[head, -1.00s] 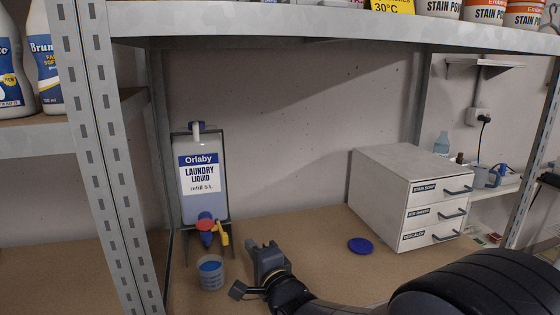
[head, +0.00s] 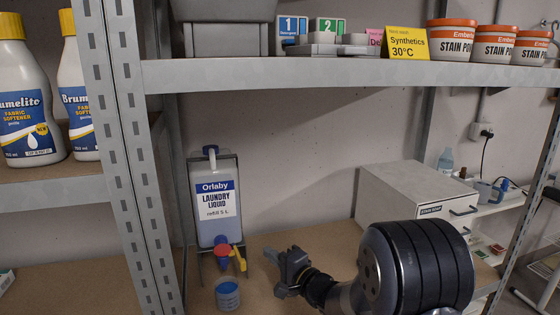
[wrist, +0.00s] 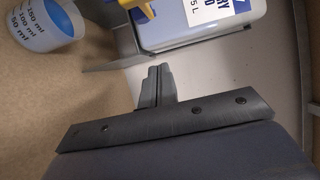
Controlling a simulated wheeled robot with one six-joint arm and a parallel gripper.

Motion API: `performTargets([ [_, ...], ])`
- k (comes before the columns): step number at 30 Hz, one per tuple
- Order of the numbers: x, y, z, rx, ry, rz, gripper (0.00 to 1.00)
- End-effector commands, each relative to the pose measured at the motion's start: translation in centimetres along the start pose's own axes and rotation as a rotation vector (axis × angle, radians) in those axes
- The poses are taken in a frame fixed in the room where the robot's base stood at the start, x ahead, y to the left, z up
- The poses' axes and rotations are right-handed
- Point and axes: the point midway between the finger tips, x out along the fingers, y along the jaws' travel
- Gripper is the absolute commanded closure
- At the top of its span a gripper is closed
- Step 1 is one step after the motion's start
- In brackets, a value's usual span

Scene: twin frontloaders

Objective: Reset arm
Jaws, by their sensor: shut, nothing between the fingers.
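My gripper (head: 270,256) is shut and empty. It hangs over the lower shelf board, to the right of the laundry liquid refill (head: 217,205) and apart from it. In the wrist view, the closed fingertips (wrist: 157,72) point toward the refill's white label. The refill stands upright in a wire stand, with a red knob and a yellow lever at its tap (head: 227,252). A clear measuring cup (head: 228,295) with blue inside stands on the board below the tap. The cup also shows at the upper left of the wrist view (wrist: 45,25).
A white drawer unit (head: 400,192) stands to the right, partly hidden by my arm. The upper shelf (head: 330,76) runs above, holding stain powder tubs (head: 452,40) and a yellow card (head: 407,45). A metal post (head: 128,150) and softener bottles (head: 27,100) are on the left.

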Motion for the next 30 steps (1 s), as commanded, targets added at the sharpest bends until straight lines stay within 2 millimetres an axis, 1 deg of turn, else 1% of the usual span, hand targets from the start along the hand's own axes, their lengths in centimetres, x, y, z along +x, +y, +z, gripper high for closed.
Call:
performTargets([
  [3,0.8,0.1,-2.2,-0.001,-0.003,-0.001,1.0],
  [5,1.2,0.0,-3.2,-0.001,-0.003,-0.001,1.0],
  [6,1.1,0.1,-3.8,0.0,-0.003,0.0,1.0],
  [8,-0.4,0.1,-4.1,0.001,0.0,0.001,1.0],
  [12,-3.3,0.0,-3.9,0.0,0.0,0.0,1.0],
  [18,-6.6,0.0,-3.9,0.0,-0.001,0.001,1.0],
  [21,-7.7,0.0,-3.9,0.0,-0.001,0.0,1.0],
  [24,-8.3,0.0,-3.8,-0.001,-0.004,0.0,1.0],
  [30,-8.6,0.0,-3.8,0.0,-0.004,0.0,1.0],
])
